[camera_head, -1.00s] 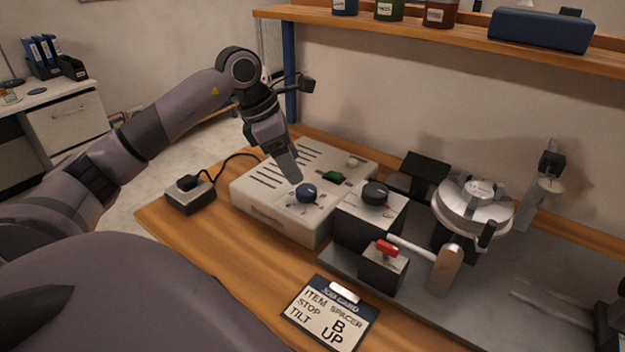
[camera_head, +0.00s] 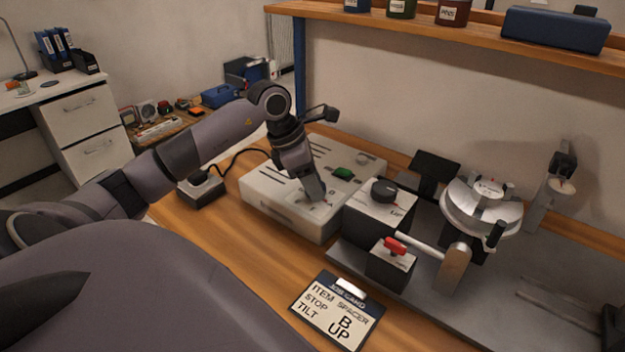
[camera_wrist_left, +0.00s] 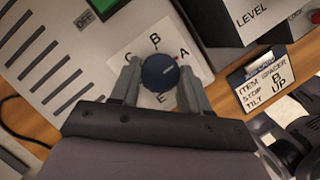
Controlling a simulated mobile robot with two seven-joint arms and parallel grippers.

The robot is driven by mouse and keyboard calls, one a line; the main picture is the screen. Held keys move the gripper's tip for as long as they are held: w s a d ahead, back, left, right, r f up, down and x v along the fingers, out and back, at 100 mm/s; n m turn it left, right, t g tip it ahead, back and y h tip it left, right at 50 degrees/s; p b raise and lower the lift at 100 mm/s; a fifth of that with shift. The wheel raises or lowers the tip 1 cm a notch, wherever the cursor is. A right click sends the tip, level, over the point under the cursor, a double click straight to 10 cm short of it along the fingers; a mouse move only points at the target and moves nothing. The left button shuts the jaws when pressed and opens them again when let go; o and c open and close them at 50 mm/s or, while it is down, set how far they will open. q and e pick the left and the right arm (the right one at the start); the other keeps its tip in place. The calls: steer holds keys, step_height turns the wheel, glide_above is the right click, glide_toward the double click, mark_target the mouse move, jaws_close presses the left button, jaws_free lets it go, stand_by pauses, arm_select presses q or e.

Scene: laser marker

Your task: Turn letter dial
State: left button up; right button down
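The letter dial is a round dark-blue knob (camera_wrist_left: 160,72) on a white plate with printed letters (camera_wrist_left: 190,30), in the left wrist view. Its light pointer line slants up and right toward the A. My left gripper (camera_wrist_left: 160,80) has a finger on each side of the knob, with no clear gap to it. In the head view the left gripper (camera_head: 314,192) reaches down onto the pale control box (camera_head: 283,212) and hides the dial. The job card (camera_head: 337,309) reads ITEM SPACER, STOP B, TILT UP.
Just right of the box stands a black knob (camera_head: 384,189) on a dark block. A red switch (camera_head: 395,246) and a round silver fixture (camera_head: 480,208) are further right. A green button (camera_head: 344,173) sits behind the dial. A shelf (camera_head: 430,35) runs above the bench.

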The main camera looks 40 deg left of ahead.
arm_select(q)
steer(key=shift+n, duration=0.3)
steer(key=n, duration=0.2)
steer(key=n+y+b, duration=0.1)
steer(key=n, duration=0.1)
steer(key=shift+d+t+y, duration=0.1)
steer(key=shift+t+y, duration=0.2)
steer(key=shift+t, duration=0.1)
steer(key=n+y, duration=0.1)
steer(key=n, duration=0.1)
steer(key=n+b, duration=0.1)
steer(key=n, duration=0.1)
steer(key=shift+d+n+y, duration=0.15)
steer(key=shift+n+y, duration=0.15)
steer(key=shift+y, duration=0.1)
steer(key=shift+r+n+y, duration=0.1)
steer(key=shift+n+y, duration=0.3)
steer(key=shift+n, duration=1.1)
steer(key=o, duration=1.1)
steer(key=shift+c, duration=0.2)
